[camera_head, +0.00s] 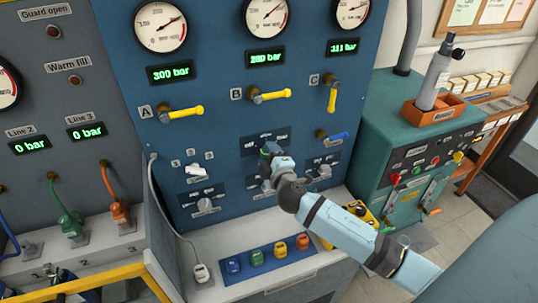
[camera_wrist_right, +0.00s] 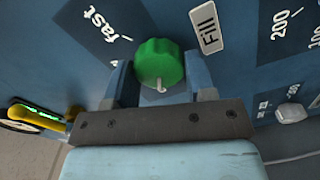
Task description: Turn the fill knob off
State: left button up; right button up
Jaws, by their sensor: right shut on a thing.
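The green fill knob (camera_wrist_right: 160,63) sits on the blue panel, beside a "Fill" label (camera_wrist_right: 208,27) and a dark plate marked "fast" (camera_wrist_right: 100,25). Its white mark points toward the bottom of the wrist view, toward my gripper's palm. My right gripper (camera_wrist_right: 162,80) has one finger on each side of the knob and is shut on it. In the head view my right gripper (camera_head: 270,162) reaches the panel's middle plate and hides most of the knob (camera_head: 268,148). My left gripper is not in view.
Yellow levers A (camera_head: 182,111), B (camera_head: 270,95) and C (camera_head: 332,95) sit above, under gauges and bar displays. A grey knob (camera_head: 207,204) is lower left, and a blue-handled valve (camera_head: 335,136) is to the right. A white shelf (camera_head: 220,252) with coloured blocks lies below.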

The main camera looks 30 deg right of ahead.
dwell(0.4)
jog(key=o, duration=0.9)
jog(key=shift+o, duration=0.2)
jog(key=b+v, duration=0.3)
jog(key=v, duration=1.1)
jog(key=shift+d, duration=0.1)
